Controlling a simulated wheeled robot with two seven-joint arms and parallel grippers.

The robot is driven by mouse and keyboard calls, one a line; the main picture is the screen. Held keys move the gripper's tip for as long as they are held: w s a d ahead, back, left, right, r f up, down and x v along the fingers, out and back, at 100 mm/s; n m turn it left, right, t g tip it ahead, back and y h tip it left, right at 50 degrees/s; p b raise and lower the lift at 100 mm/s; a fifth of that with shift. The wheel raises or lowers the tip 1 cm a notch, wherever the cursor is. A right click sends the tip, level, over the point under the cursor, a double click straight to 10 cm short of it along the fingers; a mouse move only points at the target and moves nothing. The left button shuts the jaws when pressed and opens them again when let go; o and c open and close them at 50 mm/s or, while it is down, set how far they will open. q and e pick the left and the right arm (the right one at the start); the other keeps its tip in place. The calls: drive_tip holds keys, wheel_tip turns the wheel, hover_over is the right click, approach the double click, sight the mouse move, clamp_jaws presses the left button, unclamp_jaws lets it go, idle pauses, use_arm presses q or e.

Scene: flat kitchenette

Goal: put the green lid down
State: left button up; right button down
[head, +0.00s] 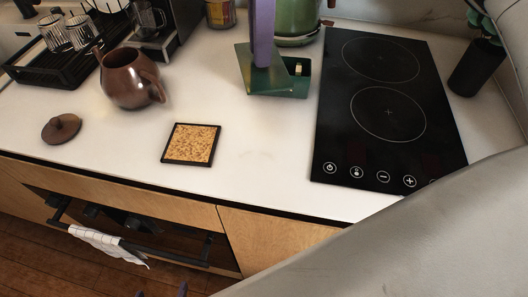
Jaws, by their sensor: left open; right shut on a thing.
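I cannot make out the green lid in the head view. A green pot (297,22) stands at the back, left of the hob, cut off by the top edge, so its top is hidden. My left gripper (162,292) shows only as two purple, spread fingertips at the bottom edge, in front of the counter and low, with nothing visible between them. My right gripper is out of view. A large grey arm part of mine covers the lower right.
A cork trivet (191,144) lies mid-counter. A brown teapot (131,80) and brown lid (61,128) are left. A green holder (277,86) with a tall purple thing (262,35) stands left of the black hob (388,112). The front counter between trivet and hob is clear.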

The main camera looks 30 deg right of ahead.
sight(261, 89)
drive_tip(key=s+m, duration=0.1)
drive_tip(key=m, duration=0.1)
drive_tip(key=s+a+f+m, duration=0.1)
drive_tip(key=s+m, duration=0.1)
drive_tip(key=s+a+f+m+b, duration=0.1)
drive_tip(key=s+m, duration=0.1)
drive_tip(key=m, duration=0.1)
drive_tip(key=shift+s+a, duration=0.2)
drive_tip(key=shift+a, duration=0.05)
drive_tip(key=f, duration=0.3)
drive_tip(key=s+f+m, duration=0.1)
drive_tip(key=f, duration=0.3)
drive_tip(key=f+m, duration=0.1)
drive_tip(key=f, duration=0.2)
drive_tip(key=shift+s+a+f, duration=0.2)
drive_tip(key=shift+s+f, duration=0.05)
drive_tip(key=shift+f, duration=0.1)
drive_tip(key=shift+f+b, duration=0.25)
drive_tip(key=shift+b, duration=0.05)
drive_tip(key=c, duration=1.7)
unclamp_jaws()
drive_tip(key=shift+r, duration=0.15)
